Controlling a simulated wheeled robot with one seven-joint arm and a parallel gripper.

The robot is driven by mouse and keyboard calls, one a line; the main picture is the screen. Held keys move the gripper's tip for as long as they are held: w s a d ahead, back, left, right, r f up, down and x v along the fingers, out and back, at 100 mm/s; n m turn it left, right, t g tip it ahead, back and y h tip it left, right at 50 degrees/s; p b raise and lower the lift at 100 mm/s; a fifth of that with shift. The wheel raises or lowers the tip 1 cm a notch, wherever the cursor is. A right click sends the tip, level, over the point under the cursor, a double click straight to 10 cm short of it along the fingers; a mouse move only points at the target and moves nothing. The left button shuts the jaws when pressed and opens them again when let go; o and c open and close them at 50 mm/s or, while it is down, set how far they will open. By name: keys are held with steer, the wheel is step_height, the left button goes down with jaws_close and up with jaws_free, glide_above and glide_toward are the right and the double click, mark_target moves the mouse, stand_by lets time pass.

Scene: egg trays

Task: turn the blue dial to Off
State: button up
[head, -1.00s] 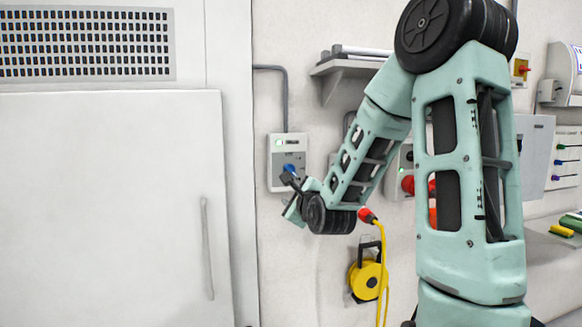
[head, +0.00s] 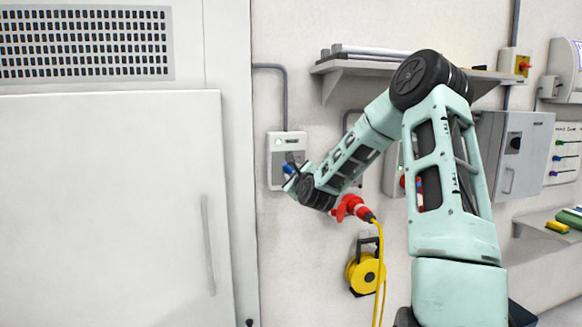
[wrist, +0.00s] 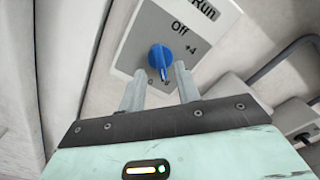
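The blue dial (wrist: 160,57) sits on the face of a light grey control box (wrist: 138,48). In the wrist view, "Off" and "Run" are printed above the dial, and its narrow end points down, away from "Off". My gripper (wrist: 158,80) is open, with one finger on each side of the dial's lower end. I cannot tell whether either finger touches it. In the head view the control box (head: 276,150) hangs on the wall, and my gripper (head: 293,166) is in front of its lower part, hiding most of the dial.
A large white door (head: 110,200) with a vertical handle fills the left. A red plug (head: 350,208) with a yellow cable is just below right of my wrist, above a yellow reel (head: 365,273). A shelf (head: 370,67) and grey cabinet (head: 515,160) are on the wall.

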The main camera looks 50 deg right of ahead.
mark_target(290, 169)
steer(key=shift+p+x, duration=0.5)
steer(key=shift+x, duration=1.45)
jaws_close()
